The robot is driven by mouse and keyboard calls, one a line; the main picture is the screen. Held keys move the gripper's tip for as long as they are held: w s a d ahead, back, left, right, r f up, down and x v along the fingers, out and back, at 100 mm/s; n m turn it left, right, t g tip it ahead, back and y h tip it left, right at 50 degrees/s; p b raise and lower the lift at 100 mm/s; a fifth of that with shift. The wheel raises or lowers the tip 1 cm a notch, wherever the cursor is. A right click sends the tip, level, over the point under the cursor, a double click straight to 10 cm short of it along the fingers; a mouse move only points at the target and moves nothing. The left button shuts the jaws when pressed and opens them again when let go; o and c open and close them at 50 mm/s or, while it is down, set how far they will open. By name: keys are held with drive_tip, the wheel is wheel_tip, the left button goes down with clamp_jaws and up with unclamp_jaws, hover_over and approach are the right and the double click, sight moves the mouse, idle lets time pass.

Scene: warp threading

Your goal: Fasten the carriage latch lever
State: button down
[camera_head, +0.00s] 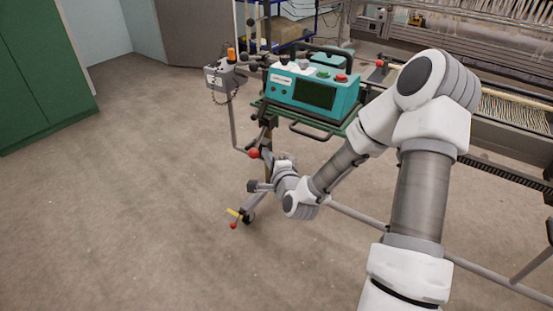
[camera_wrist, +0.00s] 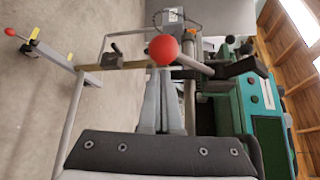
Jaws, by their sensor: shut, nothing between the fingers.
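A lever with a red ball knob (camera_head: 253,153) sits on the carriage's post, below the teal control box. In the wrist view the red ball (camera_wrist: 164,50) is just beyond my fingertips, and its short grey bar (camera_wrist: 192,64) runs right to a dark clamp-like part. My gripper (camera_wrist: 163,85) is shut and empty, its fingers pointing at the ball. A gap between tips and ball cannot be judged. In the head view my gripper (camera_head: 270,161) is beside the knob, partly hidden by my wrist. Whether the latch is engaged cannot be told.
The teal control box (camera_head: 312,88) stands on the carriage's green shelf. A grey box with an orange lamp (camera_head: 226,75) hangs on a bent tube at left. A yellow foot pedal (camera_head: 235,213) is by the castor. The loom (camera_head: 505,105) stands right; floor at left is clear.

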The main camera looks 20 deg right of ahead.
drive_tip(key=shift+s+a+r, duration=0.1)
drive_tip(key=shift+s+a, duration=0.1)
drive_tip(key=shift+a, duration=0.1)
drive_tip(key=shift+r, duration=0.1)
drive_tip(key=shift+s+a+r+p, duration=0.1)
drive_tip(key=shift+a+r+p, duration=0.05)
drive_tip(key=shift+p, duration=0.55)
